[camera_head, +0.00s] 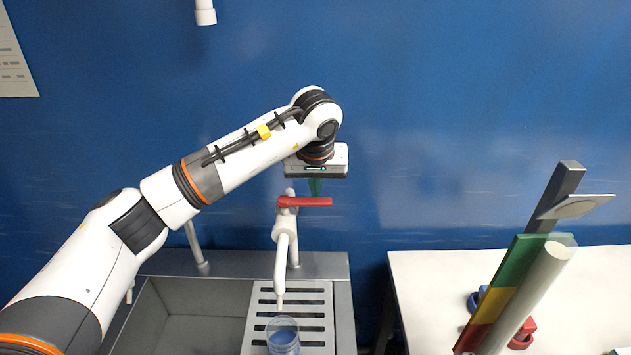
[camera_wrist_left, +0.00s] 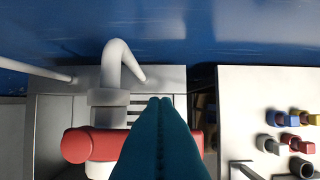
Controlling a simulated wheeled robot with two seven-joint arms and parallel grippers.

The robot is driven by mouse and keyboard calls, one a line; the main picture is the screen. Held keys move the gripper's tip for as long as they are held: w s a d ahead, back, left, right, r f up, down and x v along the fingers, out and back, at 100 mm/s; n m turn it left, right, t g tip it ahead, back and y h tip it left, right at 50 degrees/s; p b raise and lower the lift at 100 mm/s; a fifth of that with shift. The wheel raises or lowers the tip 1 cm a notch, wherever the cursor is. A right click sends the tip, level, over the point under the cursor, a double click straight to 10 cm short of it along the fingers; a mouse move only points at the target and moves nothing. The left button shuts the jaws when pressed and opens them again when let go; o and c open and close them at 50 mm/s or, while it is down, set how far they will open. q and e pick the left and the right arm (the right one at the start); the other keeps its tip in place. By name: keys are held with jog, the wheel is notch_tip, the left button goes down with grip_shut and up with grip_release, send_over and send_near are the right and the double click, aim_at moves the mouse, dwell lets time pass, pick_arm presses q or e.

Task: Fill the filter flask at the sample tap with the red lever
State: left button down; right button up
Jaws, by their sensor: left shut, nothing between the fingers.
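The white sample tap (camera_head: 285,240) stands at the back of the sink unit, its spout pointing down. Its red lever (camera_head: 312,202) lies crosswise on top, pointing right. A clear vessel with bluish contents, apparently the filter flask (camera_head: 283,338), stands on the slotted drainer below the spout, cut by the lower picture edge. My left gripper (camera_head: 316,188) is shut and empty, fingers down just above or behind the lever; contact is unclear. In the left wrist view, the shut teal fingers (camera_wrist_left: 160,105) cover the middle of the red lever (camera_wrist_left: 78,145), and the white tap (camera_wrist_left: 118,62) shows beyond. My right gripper is out of view.
The sink basin (camera_head: 200,312) lies left of the slotted drainer (camera_head: 318,300). A white table (camera_head: 425,285) stands right, past a gap. On it are a tall green, yellow and red board (camera_head: 515,262), a pale tube (camera_head: 530,290) and several small coloured pieces (camera_wrist_left: 300,118).

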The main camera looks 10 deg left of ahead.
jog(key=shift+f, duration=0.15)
pick_arm(q)
jog(key=shift+s+d+m+b, duration=0.1)
jog(key=shift+m+b, duration=0.2)
jog(key=shift+b, duration=0.05)
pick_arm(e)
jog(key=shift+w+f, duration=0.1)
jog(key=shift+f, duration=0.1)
